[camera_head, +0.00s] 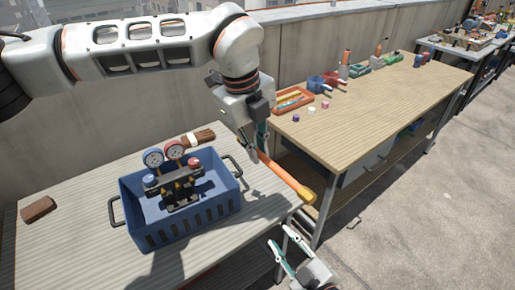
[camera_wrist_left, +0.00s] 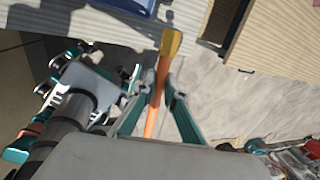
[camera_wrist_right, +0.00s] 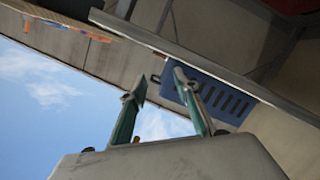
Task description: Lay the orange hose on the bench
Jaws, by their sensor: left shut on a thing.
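The orange hose (camera_head: 278,172) is a straight orange length with a yellow end. My left gripper (camera_head: 257,150) is shut on it, and it also shows between the fingers in the left wrist view (camera_wrist_left: 157,88). It slants down to the right, held by the right edge of the near bench (camera_head: 70,180); I cannot tell if its yellow end touches anything. My right gripper (camera_head: 285,243) is open and empty, low in front of the near bench's right corner. The right wrist view shows its two fingers apart (camera_wrist_right: 157,82).
A blue crate (camera_head: 190,226) with a gauge manifold (camera_head: 178,188) stands on the near bench, a brush (camera_head: 198,138) behind it and a brown block (camera_head: 38,208) at left. A second bench (camera_head: 380,110) holds an orange tray (camera_head: 293,100), cups and tools.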

